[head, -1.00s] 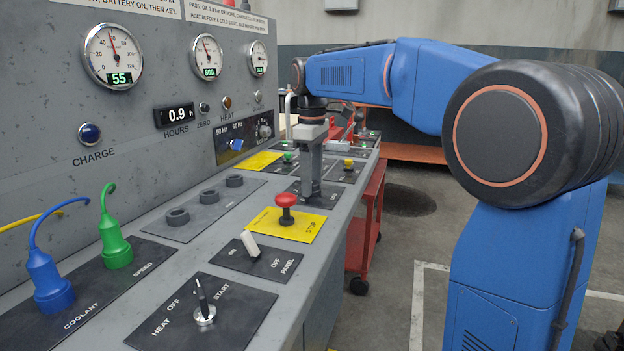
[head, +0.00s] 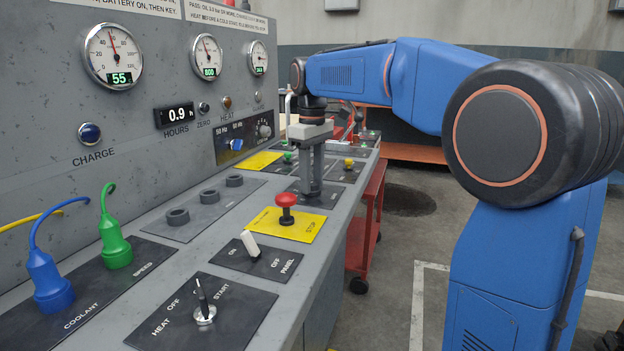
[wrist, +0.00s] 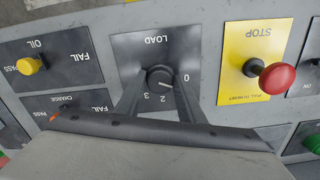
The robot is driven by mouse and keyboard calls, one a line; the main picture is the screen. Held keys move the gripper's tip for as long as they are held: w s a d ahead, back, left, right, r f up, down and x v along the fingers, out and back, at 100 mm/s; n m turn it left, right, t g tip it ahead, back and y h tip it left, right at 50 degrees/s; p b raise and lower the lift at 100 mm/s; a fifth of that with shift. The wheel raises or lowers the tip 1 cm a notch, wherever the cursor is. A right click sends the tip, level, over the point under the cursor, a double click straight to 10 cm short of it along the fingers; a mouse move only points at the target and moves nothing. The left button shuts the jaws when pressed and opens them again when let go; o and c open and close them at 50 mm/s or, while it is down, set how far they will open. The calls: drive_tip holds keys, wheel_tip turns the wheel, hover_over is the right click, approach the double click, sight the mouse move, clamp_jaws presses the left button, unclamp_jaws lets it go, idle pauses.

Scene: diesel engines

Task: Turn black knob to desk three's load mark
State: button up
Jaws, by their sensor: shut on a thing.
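The black knob (wrist: 157,74) sits on the dark LOAD plate (wrist: 125,46) in the wrist view, between my two fingers. Its white pointer line slants toward the lower right of that picture. The marks 0, 2 and 3 show around the knob, with 0 at the right; the place between 0 and 2 is covered by a finger. My gripper (wrist: 160,84) is shut on the knob. In the head view my gripper (head: 311,188) points straight down onto the LOAD plate (head: 327,203), and its fingers hide the knob.
A red stop button (head: 286,201) on a yellow plate stands close to my gripper, on the near side. A yellow knob (wrist: 29,65) is on the OIL plate on the other side. A white-handled PANEL switch (head: 250,243) and a key switch (head: 204,312) are nearer.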

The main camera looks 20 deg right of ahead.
sight(312, 182)
drive_tip(key=m, duration=0.5)
drive_tip(key=shift+m, duration=0.3)
drive_tip(key=m, duration=1)
drive_tip(key=shift+m, duration=2.6)
drive_tip(key=o, duration=1)
drive_tip(key=shift+o, duration=0.2)
wheel_tip(312, 182, up, 18)
drive_tip(key=shift+f, duration=0.25)
